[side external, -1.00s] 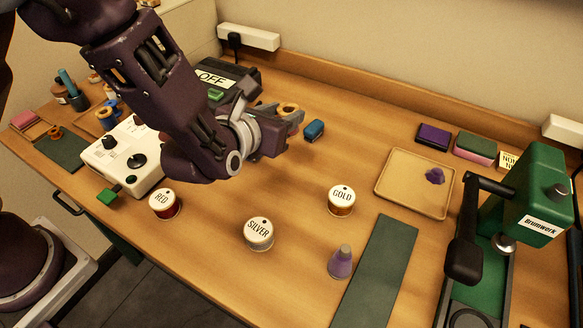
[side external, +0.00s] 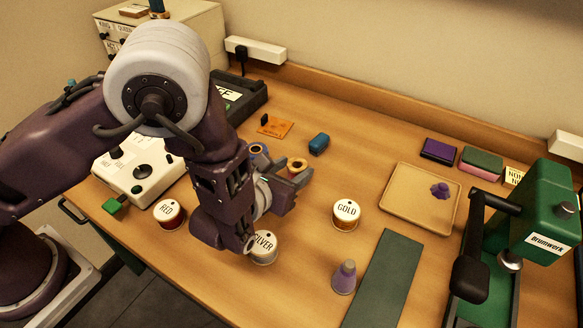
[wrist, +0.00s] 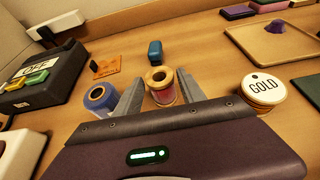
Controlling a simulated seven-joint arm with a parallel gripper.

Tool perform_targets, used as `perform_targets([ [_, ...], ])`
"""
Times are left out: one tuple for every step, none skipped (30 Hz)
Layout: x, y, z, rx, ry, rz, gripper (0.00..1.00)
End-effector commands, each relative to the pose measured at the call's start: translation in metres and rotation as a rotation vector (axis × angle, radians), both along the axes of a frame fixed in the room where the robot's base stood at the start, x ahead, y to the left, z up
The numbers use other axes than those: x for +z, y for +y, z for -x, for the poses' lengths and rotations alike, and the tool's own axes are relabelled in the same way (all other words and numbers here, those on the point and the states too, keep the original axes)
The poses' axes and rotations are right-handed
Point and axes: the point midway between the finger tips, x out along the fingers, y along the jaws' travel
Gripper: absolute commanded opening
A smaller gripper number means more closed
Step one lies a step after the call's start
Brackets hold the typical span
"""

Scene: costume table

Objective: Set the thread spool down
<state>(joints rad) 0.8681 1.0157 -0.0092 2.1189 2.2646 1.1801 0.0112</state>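The thread spool, with a tan rim and pinkish-red thread, sits between the fingertips of my gripper (side external: 288,182) in the side view (side external: 297,168). In the wrist view the spool (wrist: 161,88) stands upright between the two grey fingers of my gripper (wrist: 160,92), which close on its sides. The near finger hides part of it in the side view. I cannot tell whether its base touches the wooden table (side external: 310,215). A blue thread spool (wrist: 101,99) stands just left of my gripper in the wrist view, and its top shows behind the gripper in the side view (side external: 258,151).
Tins labelled RED (side external: 168,213), SILVER (side external: 264,246) and GOLD (side external: 346,214) stand nearby; SILVER is close below my wrist. A blue block (side external: 319,143) and an orange card (side external: 276,128) lie behind. A tan tray (side external: 412,215) and green press (side external: 535,215) are right.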

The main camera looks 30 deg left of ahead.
Motion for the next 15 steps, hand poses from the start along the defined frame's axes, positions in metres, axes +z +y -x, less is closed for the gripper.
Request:
perform_targets([
  [0.0,0.0,0.0,0.0,0.0,0.0,0.59],
  [0.0,0.0,0.0,0.0,0.0,0.0,0.59],
  [0.0,0.0,0.0,0.0,0.0,0.0,0.59],
  [0.0,0.0,0.0,0.0,0.0,0.0,0.59],
  [0.0,0.0,0.0,0.0,0.0,0.0,0.59],
  [0.0,0.0,0.0,0.0,0.0,0.0,0.59],
  [0.0,0.0,0.0,0.0,0.0,0.0,0.59],
  [0.0,0.0,0.0,0.0,0.0,0.0,0.59],
  [0.0,0.0,0.0,0.0,0.0,0.0,0.59],
  [0.001,0.0,0.0,0.0,0.0,0.0,0.59],
  [0.003,0.0,0.0,0.0,-0.001,0.0,0.59],
  [0.005,0.0,0.003,-0.001,0.001,-0.001,0.59],
  [0.006,-0.001,0.008,-0.002,0.002,0.0,0.59],
  [0.008,-0.001,0.014,-0.004,0.002,0.0,0.59],
  [0.012,-0.001,0.023,-0.004,0.002,-0.001,0.59],
])
